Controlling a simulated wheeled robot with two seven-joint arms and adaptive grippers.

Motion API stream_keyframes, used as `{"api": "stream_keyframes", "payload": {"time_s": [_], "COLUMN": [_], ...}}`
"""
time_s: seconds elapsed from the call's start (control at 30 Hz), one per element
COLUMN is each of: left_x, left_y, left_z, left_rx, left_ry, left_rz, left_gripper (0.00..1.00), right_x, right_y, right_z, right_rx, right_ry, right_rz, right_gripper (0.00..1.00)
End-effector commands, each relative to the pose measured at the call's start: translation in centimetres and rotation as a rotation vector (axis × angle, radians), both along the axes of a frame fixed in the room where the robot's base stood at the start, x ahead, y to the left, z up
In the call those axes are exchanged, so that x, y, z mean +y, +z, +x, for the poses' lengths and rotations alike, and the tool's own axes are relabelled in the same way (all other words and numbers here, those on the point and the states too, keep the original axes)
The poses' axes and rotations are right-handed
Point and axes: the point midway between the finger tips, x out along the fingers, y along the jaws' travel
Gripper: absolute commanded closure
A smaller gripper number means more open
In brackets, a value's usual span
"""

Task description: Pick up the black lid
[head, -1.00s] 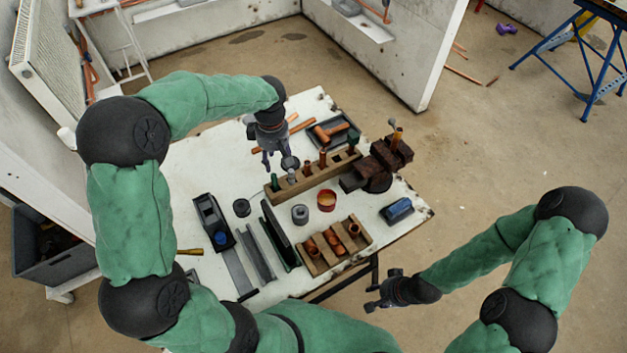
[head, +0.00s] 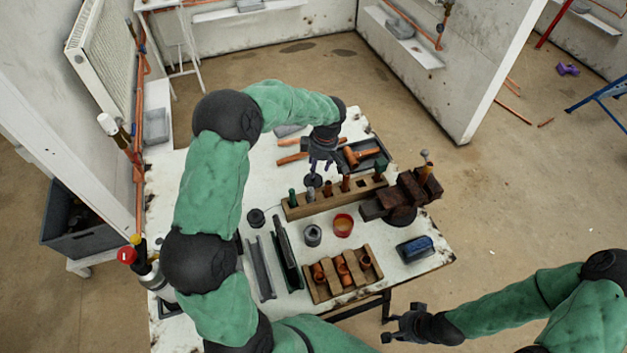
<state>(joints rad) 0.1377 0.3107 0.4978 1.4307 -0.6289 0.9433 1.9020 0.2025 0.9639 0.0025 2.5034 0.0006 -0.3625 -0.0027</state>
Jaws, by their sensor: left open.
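A flat round black lid (head: 313,180) lies on the white table at the back edge of the wooden rack (head: 330,197). My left gripper (head: 321,169) points down just above and beside it, with its fingers apart and empty; whether they touch the lid cannot be told. A second small black round piece (head: 256,217) stands left of the rack. An open red-orange tin (head: 343,224) and a grey round tin (head: 312,235) stand in front of the rack. My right gripper (head: 390,327) hangs beyond the table's front right edge, with no object visible in it; its opening is unclear.
The rack holds several upright copper and green pieces close to my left gripper. A dark tray (head: 372,158) with copper fittings lies behind it, and a rusty vise (head: 402,198) stands to the right. A wooden fitting holder (head: 340,276) and metal channels (head: 262,270) lie in front.

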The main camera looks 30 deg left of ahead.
Motion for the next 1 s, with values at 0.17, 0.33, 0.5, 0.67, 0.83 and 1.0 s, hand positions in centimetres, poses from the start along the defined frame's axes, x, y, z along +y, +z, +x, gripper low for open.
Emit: {"api": "stream_keyframes", "payload": {"time_s": [0.17,0.33,0.5,0.67,0.83,1.0], "left_x": [0.6,1.0,1.0,1.0,1.0,1.0], "left_y": [-2.5,-4.5,-4.6,-4.5,-4.5,-4.5], "left_z": [-0.4,-0.4,-0.3,-0.4,-0.4,-0.4], "left_rx": [0.004,0.003,0.0,0.001,0.001,0.001], "left_ry": [0.001,-0.001,-0.001,-0.001,-0.001,-0.001], "left_rz": [-0.001,0.0,0.0,0.0,0.0,0.0], "left_gripper": [0.51,0.51,0.51,0.73,0.95,0.95], "right_x": [0.0,0.0,0.0,0.0,0.0,0.0], "right_y": [-1.1,-1.6,-1.6,-1.5,-1.5,-1.5], "right_z": [0.0,0.0,0.0,0.0,0.0,0.0], "right_rx": [0.0,0.0,0.0,0.0,0.0,0.0], "right_ry": [0.0,0.0,0.0,0.0,0.0,0.0], "right_rz": [0.0,0.0,0.0,0.0,0.0,0.0], "right_gripper": [0.6,0.6,0.6,0.6,0.6,0.6]}}
